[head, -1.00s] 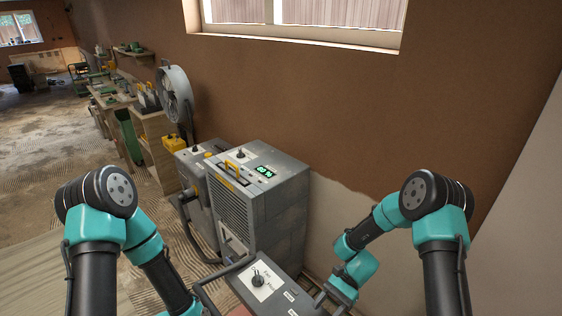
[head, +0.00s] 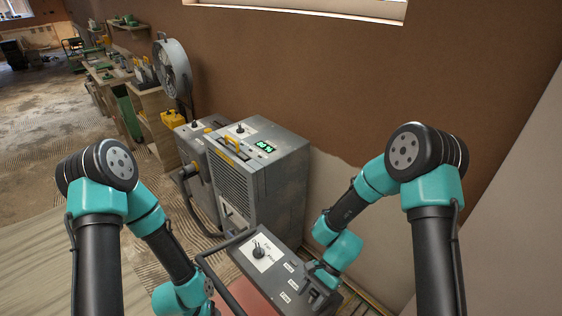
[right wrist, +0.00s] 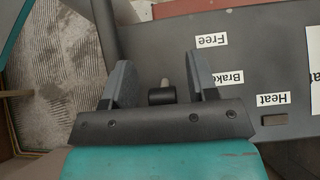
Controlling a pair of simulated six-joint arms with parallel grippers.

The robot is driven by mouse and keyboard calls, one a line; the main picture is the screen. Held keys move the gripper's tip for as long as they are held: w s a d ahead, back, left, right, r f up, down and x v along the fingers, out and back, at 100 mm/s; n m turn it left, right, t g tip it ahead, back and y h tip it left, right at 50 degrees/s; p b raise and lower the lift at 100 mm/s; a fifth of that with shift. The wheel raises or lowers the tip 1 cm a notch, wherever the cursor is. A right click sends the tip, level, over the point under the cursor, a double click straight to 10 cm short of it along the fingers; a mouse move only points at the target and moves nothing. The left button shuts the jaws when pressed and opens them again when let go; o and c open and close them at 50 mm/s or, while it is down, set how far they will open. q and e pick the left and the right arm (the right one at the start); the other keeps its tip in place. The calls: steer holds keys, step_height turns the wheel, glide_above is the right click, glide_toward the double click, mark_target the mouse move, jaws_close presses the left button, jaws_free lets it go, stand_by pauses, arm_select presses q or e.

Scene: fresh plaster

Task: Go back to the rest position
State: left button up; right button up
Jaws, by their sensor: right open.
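My right gripper (head: 322,285) is over the right end of the grey control panel (head: 290,268) in the head view. In the right wrist view the gripper (right wrist: 160,72) has its two fingers apart, and a small dark lever (right wrist: 162,95) shows between them, next to the Brake label (right wrist: 224,77). I cannot tell whether a finger touches the lever. My left arm reaches down to the bottom edge of the head view, and its gripper is out of sight.
Behind the panel stands a grey machine (head: 285,185) with a lit green display. A curved black handle bar (head: 215,280) runs along the panel's left side. A fan (head: 173,70) and cluttered benches stand further back. The floor on the left is open.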

steer(key=shift+s+a+t+h, duration=0.3)
steer(key=shift+a+t+h, duration=0.05)
steer(key=shift+t+h, duration=0.35)
steer(key=shift+s+a+t+h, duration=0.3)
steer(key=shift+t+h, duration=0.3)
steer(key=shift+h, duration=0.1)
stand_by(0.8)
